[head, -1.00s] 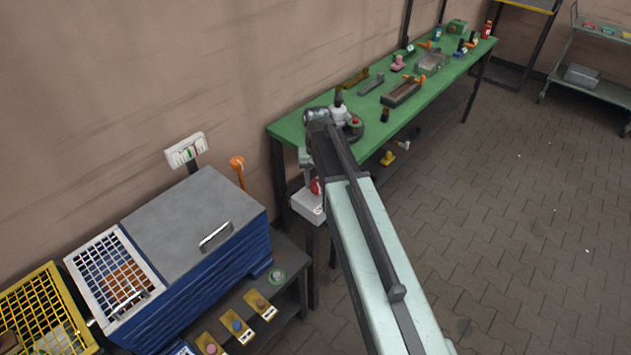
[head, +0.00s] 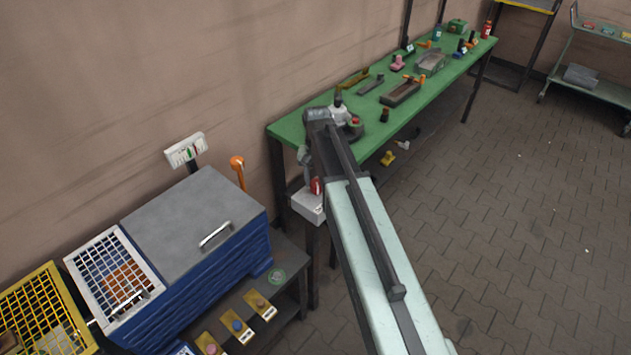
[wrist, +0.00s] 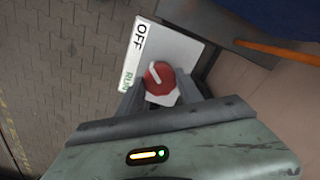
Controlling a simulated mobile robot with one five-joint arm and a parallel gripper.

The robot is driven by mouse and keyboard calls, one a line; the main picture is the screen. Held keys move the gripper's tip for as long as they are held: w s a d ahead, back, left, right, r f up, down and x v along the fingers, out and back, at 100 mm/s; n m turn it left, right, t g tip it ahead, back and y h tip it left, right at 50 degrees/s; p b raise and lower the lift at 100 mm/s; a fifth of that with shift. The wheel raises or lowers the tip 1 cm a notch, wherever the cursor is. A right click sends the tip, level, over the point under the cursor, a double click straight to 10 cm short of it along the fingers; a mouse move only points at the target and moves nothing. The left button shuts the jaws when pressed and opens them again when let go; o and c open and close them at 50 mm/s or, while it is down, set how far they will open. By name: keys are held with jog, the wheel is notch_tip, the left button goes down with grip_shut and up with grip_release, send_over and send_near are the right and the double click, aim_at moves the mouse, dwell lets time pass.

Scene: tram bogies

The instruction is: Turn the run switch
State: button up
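The run switch is a red round knob (wrist: 160,78) with a white pointer line, on a white box (wrist: 165,50) marked OFF and RUN in the wrist view. The pointer slants up toward the OFF side. In the head view the red knob (head: 316,186) shows on top of the white box (head: 308,206), below the near end of the green bench. My gripper (wrist: 161,84) reaches down over the box with one finger on each side of the knob. The fingers look apart, and I see no clear grip on the knob.
The green bench (head: 290,128) with several tools and parts stands behind the switch box. A blue cabinet (head: 190,290) with a grey lid is at left, beside an orange-topped lever (head: 238,163). Paved floor (head: 530,220) at right is open.

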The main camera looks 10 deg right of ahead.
aim_at(317, 183)
jog(key=o, duration=0.4)
jog(key=shift+r, duration=0.1)
notch_tip(317, 183, up, 8)
jog(key=p, duration=0.8)
jog(key=shift+f, duration=0.2)
